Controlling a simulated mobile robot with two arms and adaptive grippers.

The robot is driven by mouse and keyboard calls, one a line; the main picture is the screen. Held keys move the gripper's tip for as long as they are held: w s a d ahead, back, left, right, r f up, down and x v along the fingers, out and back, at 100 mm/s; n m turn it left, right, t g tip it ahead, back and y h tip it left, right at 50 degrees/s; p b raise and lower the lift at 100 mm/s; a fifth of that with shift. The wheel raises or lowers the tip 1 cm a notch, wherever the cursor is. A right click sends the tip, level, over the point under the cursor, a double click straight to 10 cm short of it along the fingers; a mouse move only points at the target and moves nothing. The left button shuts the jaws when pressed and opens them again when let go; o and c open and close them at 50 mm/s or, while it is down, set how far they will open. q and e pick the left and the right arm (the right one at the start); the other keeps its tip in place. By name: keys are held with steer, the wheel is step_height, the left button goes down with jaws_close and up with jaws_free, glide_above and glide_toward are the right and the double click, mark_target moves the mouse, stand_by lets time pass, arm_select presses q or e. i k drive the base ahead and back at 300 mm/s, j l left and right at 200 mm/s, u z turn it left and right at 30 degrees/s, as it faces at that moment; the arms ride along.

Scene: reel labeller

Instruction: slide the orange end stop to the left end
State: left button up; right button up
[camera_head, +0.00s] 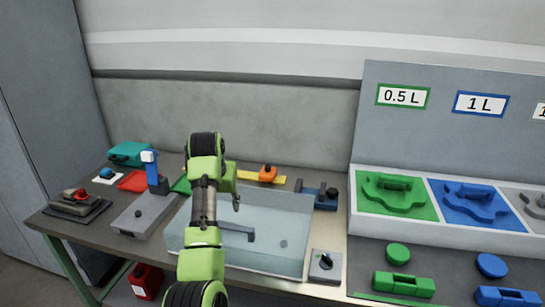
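The orange end stop (268,173), with a dark knob on top, sits on a yellow rail (246,177) at the back of the bench, toward the rail's right end. The rail's left part is hidden behind my green arm. My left gripper (237,203) shows only in part beside the arm's upper section, in front of and left of the end stop in the picture. Its fingers are mostly hidden, so I cannot tell whether it is open. It appears apart from the end stop. My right gripper is not in view.
A clear-walled tray (290,235) fills the bench middle. A grey device with a blue post (152,165) stands left, a dark blue block (327,197) right, and a knob box (325,265) at the front. Green and blue moulds (398,208) lie farther right.

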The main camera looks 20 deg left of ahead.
mark_target(268, 173)
steer(key=i, duration=1.3)
